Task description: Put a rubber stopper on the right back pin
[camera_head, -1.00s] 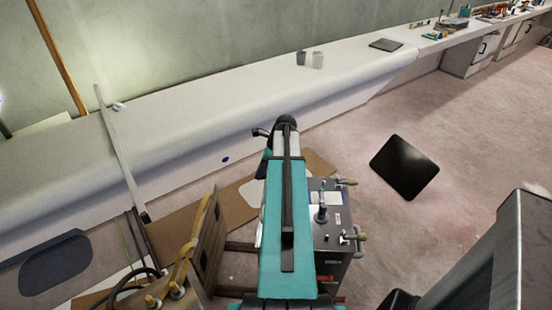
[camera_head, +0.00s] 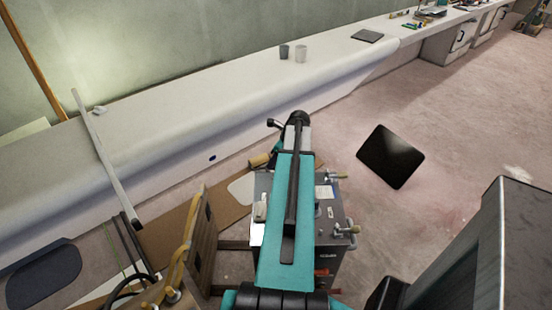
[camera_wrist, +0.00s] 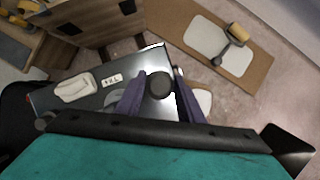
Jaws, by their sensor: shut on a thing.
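In the wrist view my gripper (camera_wrist: 160,102) is shut on a dark round piece (camera_wrist: 160,83), which looks like the rubber stopper. It is held over the edge of a grey metal-topped box (camera_wrist: 55,98). In the head view my teal arm hides the gripper and the stopper. The box (camera_head: 335,210) shows there below and right of the arm. Two metal fittings with pale ends stand on its right side, one farther back (camera_head: 335,177) and one nearer (camera_head: 349,231). I cannot tell for certain which part is the right back pin.
A pale handle (camera_wrist: 75,88) lies on the box top. A wooden panel (camera_head: 200,235) with a yellow hose stands left of the box. A brown board (camera_wrist: 245,80) lies on the floor. A black plate (camera_head: 390,156) rests on the right, with clear floor around it.

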